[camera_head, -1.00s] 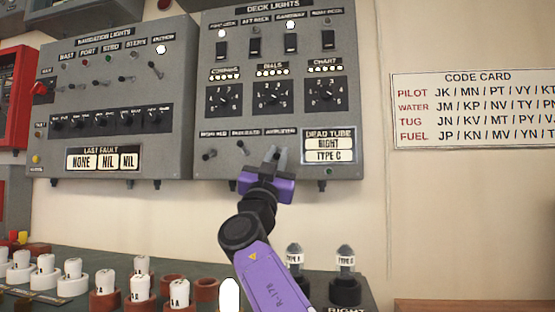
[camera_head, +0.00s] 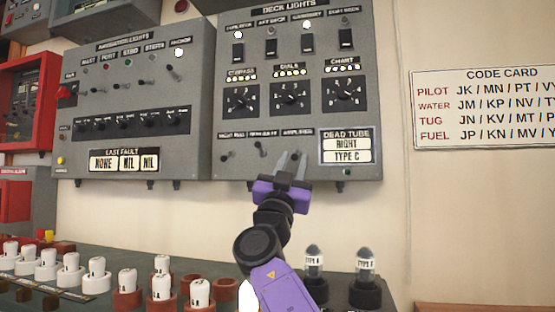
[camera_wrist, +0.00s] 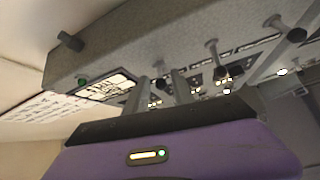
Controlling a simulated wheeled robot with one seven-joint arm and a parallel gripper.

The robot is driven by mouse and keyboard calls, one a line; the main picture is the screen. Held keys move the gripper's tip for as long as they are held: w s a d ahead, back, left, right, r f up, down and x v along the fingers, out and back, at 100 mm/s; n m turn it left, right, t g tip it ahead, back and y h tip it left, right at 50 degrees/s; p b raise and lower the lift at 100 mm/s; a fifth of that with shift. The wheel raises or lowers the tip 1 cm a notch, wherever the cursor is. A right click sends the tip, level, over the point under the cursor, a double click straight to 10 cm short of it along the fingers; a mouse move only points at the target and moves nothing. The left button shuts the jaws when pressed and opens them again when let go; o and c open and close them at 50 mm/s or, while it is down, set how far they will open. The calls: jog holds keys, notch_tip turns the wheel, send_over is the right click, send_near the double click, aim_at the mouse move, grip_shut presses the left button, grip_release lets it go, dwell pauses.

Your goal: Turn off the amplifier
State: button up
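The amplifier switch (camera_head: 296,155) is a small toggle at the right end of the bottom row on the grey deck lights panel (camera_head: 226,115), left of the dead tube display. My gripper (camera_head: 291,163) is just below and in front of it, pointing up, its two fingers apart. In the head view the fingers partly cover the switch, so its tilt is hard to tell. In the wrist view the fingers (camera_wrist: 160,92) reach up along the panel's face, with what seems to be a toggle between them. I cannot tell whether they touch it.
Two more toggles, one (camera_head: 260,148) and another (camera_head: 227,155), stand left of the amplifier switch. The dead tube display (camera_head: 346,151) is close on the right. Glass tubes (camera_head: 314,262) and white-topped plugs (camera_head: 97,270) stand on the console below. The wall below the panel is clear.

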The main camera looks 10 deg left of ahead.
jog(key=s+a+p, duration=0.1)
jog(key=s+p, duration=0.1)
jog(key=s, duration=1)
jog(key=shift+s+a+f, duration=0.2)
jog(key=shift+a+f, duration=0.05)
